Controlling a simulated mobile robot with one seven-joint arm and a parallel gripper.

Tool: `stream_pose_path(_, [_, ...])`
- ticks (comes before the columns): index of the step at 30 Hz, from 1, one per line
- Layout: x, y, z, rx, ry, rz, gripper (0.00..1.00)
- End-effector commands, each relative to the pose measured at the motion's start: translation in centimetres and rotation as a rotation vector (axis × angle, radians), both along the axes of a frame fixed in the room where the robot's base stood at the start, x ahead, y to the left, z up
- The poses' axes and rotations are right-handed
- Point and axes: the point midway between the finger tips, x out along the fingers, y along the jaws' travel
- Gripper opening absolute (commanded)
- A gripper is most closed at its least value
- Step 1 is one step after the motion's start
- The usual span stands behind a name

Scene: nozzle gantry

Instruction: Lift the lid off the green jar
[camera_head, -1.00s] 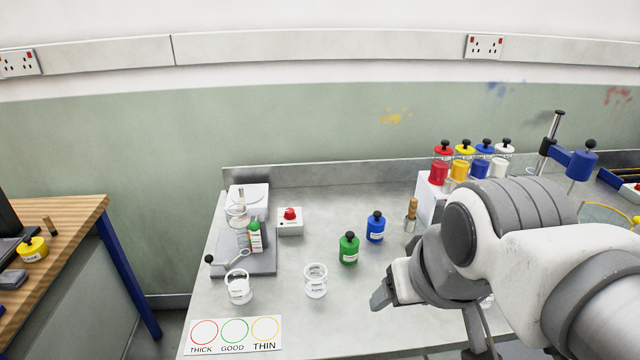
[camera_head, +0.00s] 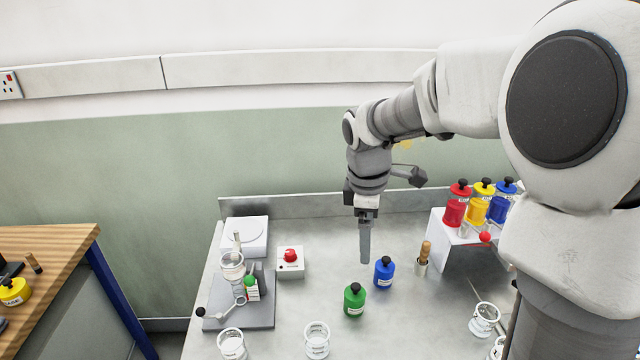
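The green jar (camera_head: 354,303) stands upright on the metal bench. Its lid (camera_head: 355,288), topped by a black knob, sits on it. My gripper (camera_head: 365,260) points down above the bench, up and slightly right of the green jar in the picture. It is apart from the jar's lid. I see its fingers edge-on, so one hides the other and the gap between them does not show. Nothing shows hanging from it.
A blue jar (camera_head: 384,273) stands close behind and right of the green jar. A beaker (camera_head: 317,340) is in front left, and a white box with a red button (camera_head: 290,262) behind left. A cork-topped item (camera_head: 424,258) and a white rack (camera_head: 458,238) of coloured jars are to the right.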

Motion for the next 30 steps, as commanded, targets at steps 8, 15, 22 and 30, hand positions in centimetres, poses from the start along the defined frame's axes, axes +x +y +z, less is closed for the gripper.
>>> stream_pose_path(8, [4.6,0.4,-3.6,0.052,0.095,0.301,1.0])
stream_pose_path(15, [5.8,0.5,-5.4,0.073,0.115,0.396,1.0])
stream_pose_path(22, [5.8,0.5,-9.6,0.076,0.12,0.4,1.0])
stream_pose_path(30, [5.8,0.5,-15.2,0.075,0.118,0.399,1.0])
